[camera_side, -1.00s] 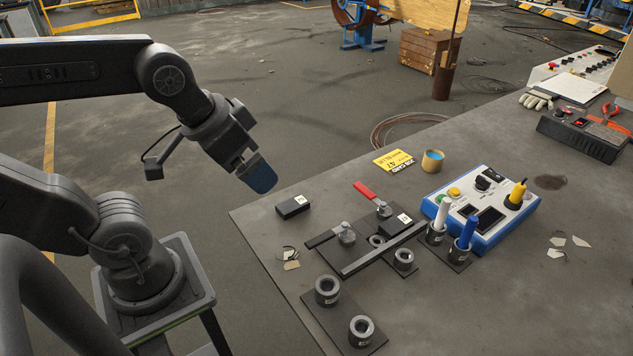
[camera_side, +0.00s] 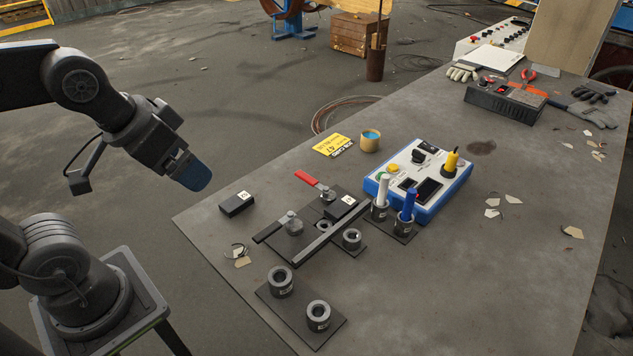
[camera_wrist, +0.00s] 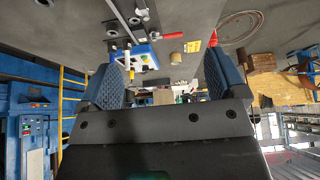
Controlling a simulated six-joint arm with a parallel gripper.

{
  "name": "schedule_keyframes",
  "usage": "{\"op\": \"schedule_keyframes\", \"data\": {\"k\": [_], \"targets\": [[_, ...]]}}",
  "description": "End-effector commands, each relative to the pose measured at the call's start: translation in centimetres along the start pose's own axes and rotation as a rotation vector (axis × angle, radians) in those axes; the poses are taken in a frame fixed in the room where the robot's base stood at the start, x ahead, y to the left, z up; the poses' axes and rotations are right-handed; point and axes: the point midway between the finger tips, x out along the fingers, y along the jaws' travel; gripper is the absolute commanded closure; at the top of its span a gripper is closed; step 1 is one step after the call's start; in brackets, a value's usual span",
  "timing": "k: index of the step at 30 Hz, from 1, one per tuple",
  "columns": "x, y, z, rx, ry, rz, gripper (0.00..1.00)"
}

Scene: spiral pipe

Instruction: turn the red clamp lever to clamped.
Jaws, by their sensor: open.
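The red clamp lever (camera_side: 307,178) sits on the dark clamp fixture (camera_side: 275,236) on the table, its red handle pointing up and left, away from the fixture's bar. It also shows in the wrist view as a red handle (camera_wrist: 173,36) near the top. A second, black-handled lever (camera_side: 270,231) lies at the fixture's left end. My gripper (camera_side: 196,176) hangs in the air left of the fixture, beyond the table's left edge in the picture, apart from the lever. In the wrist view my gripper (camera_wrist: 165,82) has its two blue fingers wide apart with nothing between them.
A loose black block (camera_side: 237,204) lies left of the fixture. A blue-and-white control box (camera_side: 418,178) stands right of it, with white and blue sticks in holders in front. A two-socket plate (camera_side: 300,312) lies nearest. A yellow card (camera_side: 332,145) and a tan cup (camera_side: 370,141) lie behind.

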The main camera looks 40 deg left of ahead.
Motion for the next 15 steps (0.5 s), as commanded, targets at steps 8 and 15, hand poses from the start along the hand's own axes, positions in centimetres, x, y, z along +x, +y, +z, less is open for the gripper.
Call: {"op": "schedule_keyframes", "data": {"k": [8, 15], "targets": [[0.7, -0.2, -6.2, -0.338, -0.113, -0.025, 0.37], [4.5, -0.6, -13.5, -0.794, -0.242, -0.111, 0.53]]}}
